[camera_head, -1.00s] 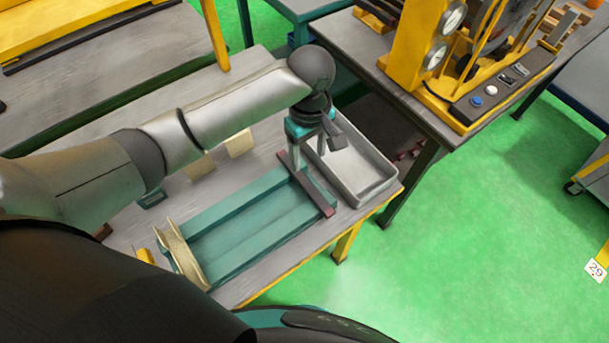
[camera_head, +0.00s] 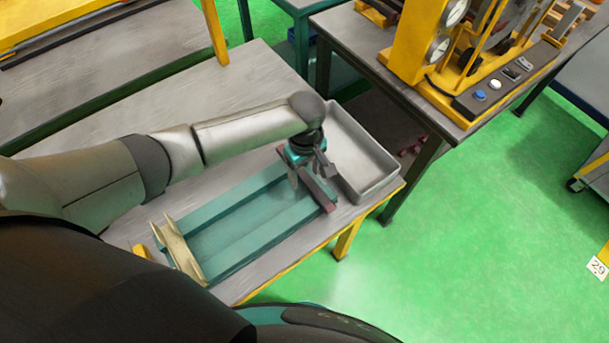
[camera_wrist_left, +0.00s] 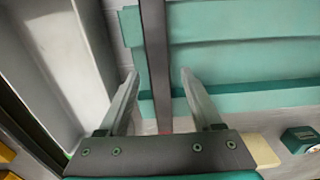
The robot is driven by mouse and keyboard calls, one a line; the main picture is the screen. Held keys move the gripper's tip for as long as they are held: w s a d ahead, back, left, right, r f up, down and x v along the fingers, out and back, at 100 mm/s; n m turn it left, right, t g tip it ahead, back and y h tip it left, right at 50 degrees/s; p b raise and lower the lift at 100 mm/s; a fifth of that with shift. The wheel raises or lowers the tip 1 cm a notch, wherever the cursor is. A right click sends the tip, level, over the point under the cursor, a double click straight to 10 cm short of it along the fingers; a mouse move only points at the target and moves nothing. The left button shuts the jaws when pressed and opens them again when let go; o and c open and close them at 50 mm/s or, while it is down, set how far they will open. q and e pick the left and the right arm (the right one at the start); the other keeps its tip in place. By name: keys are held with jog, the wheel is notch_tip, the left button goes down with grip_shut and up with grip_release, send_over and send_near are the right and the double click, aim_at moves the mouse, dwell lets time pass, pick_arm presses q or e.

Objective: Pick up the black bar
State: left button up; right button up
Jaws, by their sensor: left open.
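The black bar (camera_head: 322,196) is long and thin, dark with a reddish tint. It lies across the right end of the teal fixture (camera_head: 237,250) on the workbench. My left gripper (camera_head: 311,180) is low over the bar, pointing down, and partly hides it. In the left wrist view the bar (camera_wrist_left: 156,50) runs between the two open fingers (camera_wrist_left: 159,75), with a gap on each side. The fingers are not closed on it. My right gripper is not in view.
A grey tray (camera_head: 381,188) stands right beside the bar on the workbench. A cream-coloured bracket (camera_head: 180,250) is at the fixture's left end. A yellow machine (camera_head: 407,50) stands on another table at the back right. Green floor (camera_head: 480,250) is clear at the right.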

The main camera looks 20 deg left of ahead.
pick_arm(q)
grip_shut()
dwell(0.4)
dwell(0.9)
